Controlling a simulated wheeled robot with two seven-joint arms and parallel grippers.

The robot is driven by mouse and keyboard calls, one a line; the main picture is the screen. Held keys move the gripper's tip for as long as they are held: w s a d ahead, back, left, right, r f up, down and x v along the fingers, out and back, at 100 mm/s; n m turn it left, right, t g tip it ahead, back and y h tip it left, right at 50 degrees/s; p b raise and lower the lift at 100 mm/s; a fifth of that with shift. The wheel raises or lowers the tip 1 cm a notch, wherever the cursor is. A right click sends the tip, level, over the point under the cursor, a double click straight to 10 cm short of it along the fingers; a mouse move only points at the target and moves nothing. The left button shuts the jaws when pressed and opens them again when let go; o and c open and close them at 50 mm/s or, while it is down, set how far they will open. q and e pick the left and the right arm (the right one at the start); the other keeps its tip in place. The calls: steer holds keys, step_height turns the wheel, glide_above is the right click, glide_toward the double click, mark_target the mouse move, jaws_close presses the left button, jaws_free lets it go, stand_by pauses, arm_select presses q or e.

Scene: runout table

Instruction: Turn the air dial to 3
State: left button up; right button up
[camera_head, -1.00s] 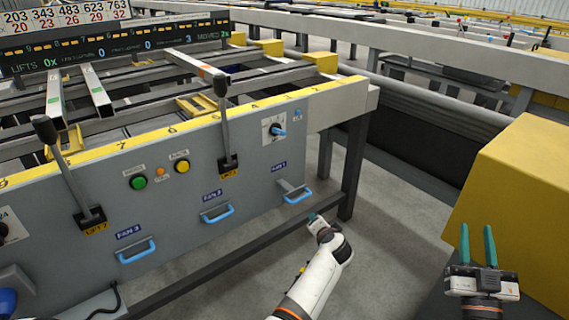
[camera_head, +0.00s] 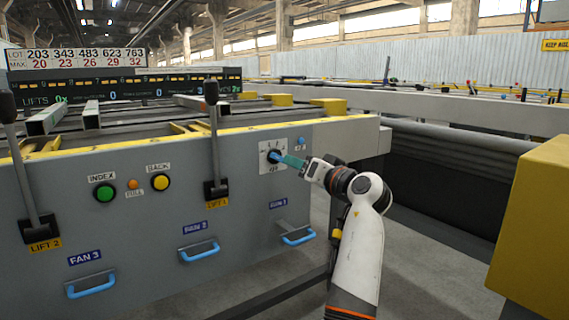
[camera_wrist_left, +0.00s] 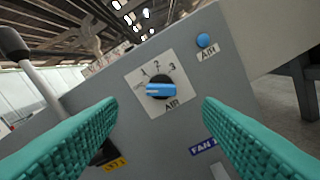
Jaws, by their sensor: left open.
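The air dial (camera_head: 272,157) is a blue knob on a white plate on the grey panel's right end. In the left wrist view the blue knob (camera_wrist_left: 160,90) is centred on a plate marked 1, 2, 3 and AIR. Its white line points left, near the small lettering before the 1, away from the 3. My left gripper (camera_head: 285,160) is in front of the dial. Its teal fingers (camera_wrist_left: 160,106) are open, one either side of the knob in the picture; I see no contact. In the head view the fingers partly hide the dial. My right gripper is out of view.
The blue FAN 1 handle (camera_head: 298,237) is below. A yellow block (camera_head: 535,220) stands at right, with open floor between.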

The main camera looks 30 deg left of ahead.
mark_target(281, 158)
arm_select(q)
steer(key=x, duration=0.9)
